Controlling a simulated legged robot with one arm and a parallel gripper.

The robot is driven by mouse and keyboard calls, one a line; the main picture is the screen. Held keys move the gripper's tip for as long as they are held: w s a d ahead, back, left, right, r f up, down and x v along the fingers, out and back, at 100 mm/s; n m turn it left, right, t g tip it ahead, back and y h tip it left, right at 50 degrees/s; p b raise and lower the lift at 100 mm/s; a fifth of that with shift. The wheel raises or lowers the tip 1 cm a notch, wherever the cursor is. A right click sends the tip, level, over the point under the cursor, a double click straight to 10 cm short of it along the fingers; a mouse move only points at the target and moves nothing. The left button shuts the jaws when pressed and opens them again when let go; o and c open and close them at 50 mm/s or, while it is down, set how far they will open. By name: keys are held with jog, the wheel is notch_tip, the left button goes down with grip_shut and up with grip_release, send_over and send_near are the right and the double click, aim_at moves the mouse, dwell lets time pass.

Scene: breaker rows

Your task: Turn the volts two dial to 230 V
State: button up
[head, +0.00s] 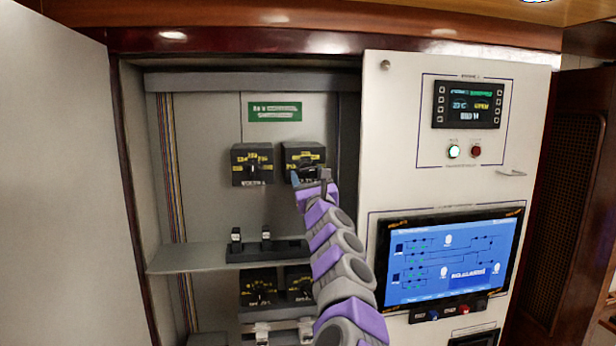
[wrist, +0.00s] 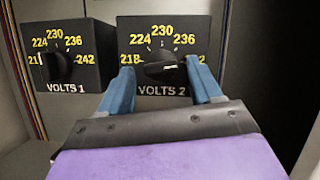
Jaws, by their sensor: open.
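The volts two dial (wrist: 165,68) is a black knob on a dark box labelled VOLTS 2, with yellow numbers around it. Its white mark lies nearly level, toward the right; 242 at that side is mostly covered by a finger. In the head view, the volts two box (head: 303,155) is the upper right one in the cabinet. My gripper (wrist: 159,70) is open, with one blue finger on each side of the knob. I cannot tell whether the fingers touch it. In the head view, my gripper (head: 310,178) is right in front of the box.
The volts one box (wrist: 63,57) stands to the left, its knob toward 218. Below are a shelf (head: 200,257) with small switches and more dial boxes (head: 258,287). A white panel with a blue screen (head: 450,258) is on the right; an open door (head: 60,180) is on the left.

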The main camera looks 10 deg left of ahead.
jog(key=c, duration=1)
jog(key=shift+d, duration=0.1)
jog(key=shift+c, duration=0.2)
